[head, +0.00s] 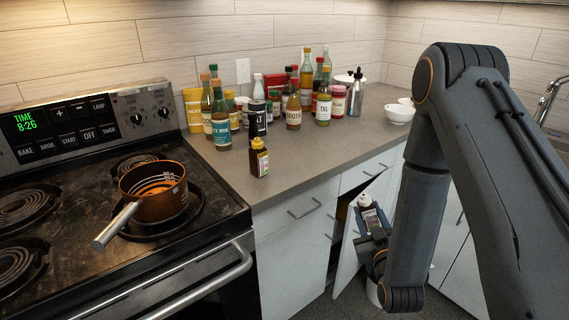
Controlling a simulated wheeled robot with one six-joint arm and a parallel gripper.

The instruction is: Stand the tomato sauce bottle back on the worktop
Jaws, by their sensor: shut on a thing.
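My gripper (372,224) is low at the right, below worktop height, in front of the cabinet fronts. It is shut on a small bottle with a white cap and a pale label, which I take to be the tomato sauce bottle (366,204). The bottle is roughly upright, with its cap up; its lower part is hidden by the gripper. The grey worktop (310,160) runs above and behind it, from the stove towards the right. Its front stretch, to the right of a small yellow-capped dark bottle (260,160), is bare.
Several bottles and jars (293,108) crowd the back of the worktop. White bowls (399,112) stand at its right. A cabinet door (348,255) hangs open beside my gripper. A copper saucepan (155,200) sits on the stove (60,250), handle pointing forward.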

